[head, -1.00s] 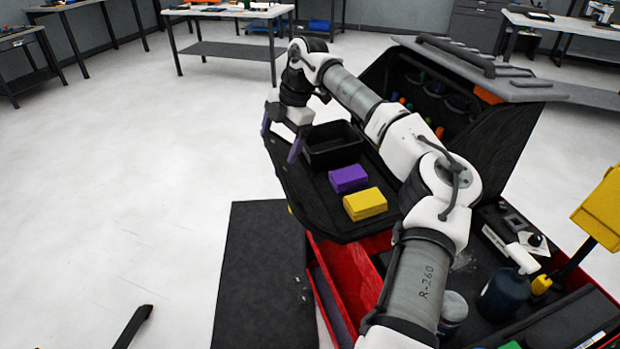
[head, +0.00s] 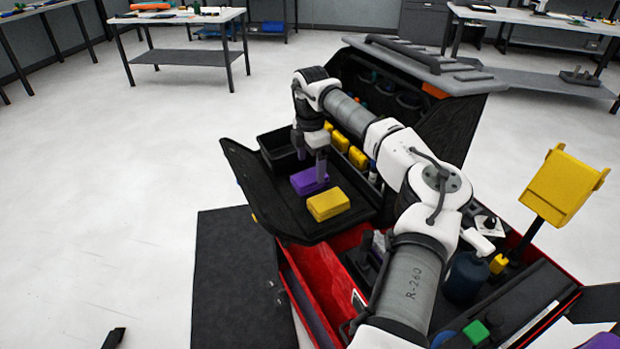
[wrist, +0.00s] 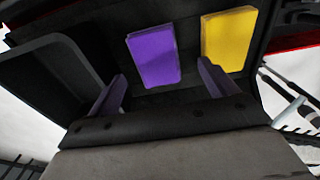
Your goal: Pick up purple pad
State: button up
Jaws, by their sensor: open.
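The purple pad (head: 309,181) lies on the black tray (head: 262,201) of the tool case, between a black bin and the yellow pad. In the wrist view the purple pad (wrist: 153,55) is just beyond my fingertips, roughly between the two purple fingers. My gripper (wrist: 160,85) is open and empty. In the head view my gripper (head: 312,155) points down at the far side of the purple pad, and one finger overlaps the pad in the picture. I cannot tell whether it touches the pad.
The yellow pad (head: 328,204) sits close beside the purple one, on the near side. The black bin (head: 276,158) stands on the other side. Several yellow items (head: 357,157) stand behind my gripper. A red toolbox (head: 310,289) is in front.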

aim_at(310, 176)
jog(key=shift+w+f+p, duration=0.2)
jog(key=shift+f+p, duration=0.55)
jog(key=shift+f, duration=1.55)
jog(key=c, duration=1.1)
jog(key=shift+o, duration=0.2)
jog(key=shift+r, duration=0.15)
notch_tip(310, 176, up, 20)
jog(key=b, duration=0.3)
